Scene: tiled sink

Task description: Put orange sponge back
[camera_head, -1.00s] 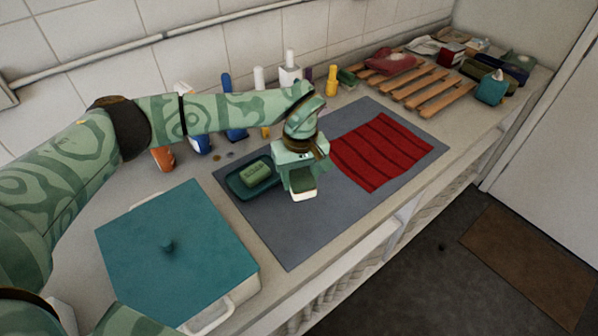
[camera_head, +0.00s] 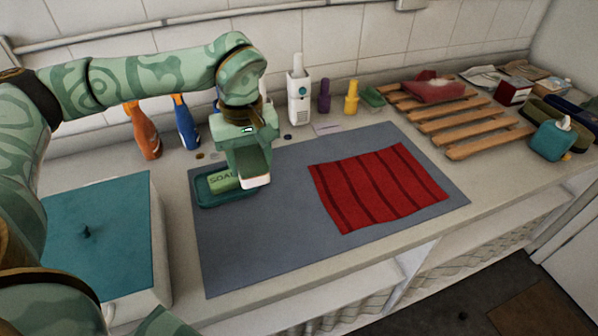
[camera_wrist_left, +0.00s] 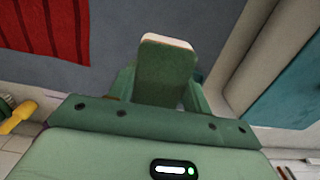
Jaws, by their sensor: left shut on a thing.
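My left gripper (camera_head: 252,165) is shut on a sponge-like block (camera_head: 257,181), above the grey mat (camera_head: 290,235). The block has a dark green face and a pale whitish edge; no orange shows on it. In the left wrist view the block (camera_wrist_left: 165,75) sits between the fingers of the left gripper (camera_wrist_left: 160,88), its pale edge outward. In the head view the gripper partly covers the teal soap dish (camera_head: 205,198) with its green soap (camera_head: 222,180). I cannot make out a separate orange sponge. My right gripper is not in view.
A red striped cloth (camera_head: 375,187) lies on the mat. A wooden slatted rack (camera_head: 470,130) stands at the back right with a red item (camera_head: 432,90) on it. Orange (camera_head: 142,132) and blue (camera_head: 186,125) bottles stand along the wall. A teal-lidded box (camera_head: 110,230) is at left.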

